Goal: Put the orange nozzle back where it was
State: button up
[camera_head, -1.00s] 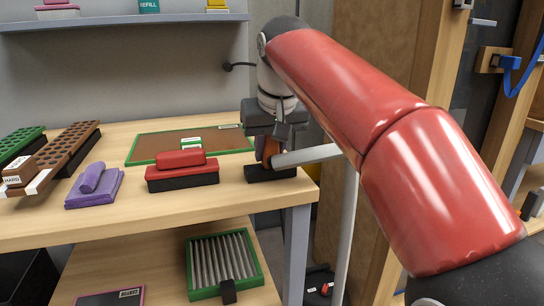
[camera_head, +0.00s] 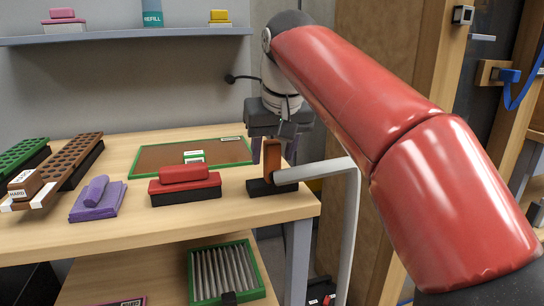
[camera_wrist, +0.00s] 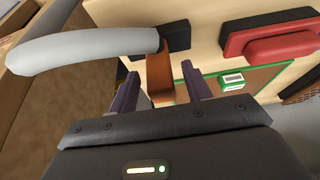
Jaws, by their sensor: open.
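The orange nozzle (camera_head: 271,160) stands upright at the black base (camera_head: 271,187) near the right front corner of the workbench. A pale grey tube (camera_head: 315,169) reaches across to it from the right. My gripper (camera_head: 273,149) is above and around the nozzle's upper end, with its fingers apart. In the wrist view, the nozzle (camera_wrist: 159,72) is in line with the gap between the two purple-grey fingers, with space visible on both sides. The black base (camera_wrist: 176,38) and the tube (camera_wrist: 85,45) also show there. The exact contact between nozzle and base is partly hidden.
On the workbench (camera_head: 150,226), a red block on a black base (camera_head: 185,193) lies left of the nozzle. A green-framed brown board (camera_head: 160,158) is behind it. A purple block (camera_head: 98,202) and perforated racks are farther left. A wooden post (camera_head: 450,85) stands right.

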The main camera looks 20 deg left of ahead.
jog(key=p+v, duration=0.2)
jog(key=v, duration=0.7)
jog(key=shift+p, duration=0.4)
jog(key=shift+w, duration=0.1)
jog(key=s+d+f+m+h, duration=0.1)
jog(key=s+d+f, duration=0.2)
jog(key=d+f, duration=0.3)
jog(key=s+d+f+m+t, duration=0.1)
jog(key=s+d+f+m, duration=0.15)
jog(key=d+f, duration=0.45)
jog(key=s+d+f+m+h, duration=0.1)
jog(key=s+d+f, duration=0.25)
jog(key=d, duration=0.55)
jog(key=s+d+f+m, duration=0.1)
jog(key=s+d+f, duration=0.4)
jog(key=s+f, duration=0.3)
notch_tip(320, 180, down, 3)
jog(key=shift+f+m+t, duration=0.25)
jog(key=shift+m+t, duration=0.05)
jog(key=shift+m, duration=0.05)
jog(key=shift+d, duration=0.15)
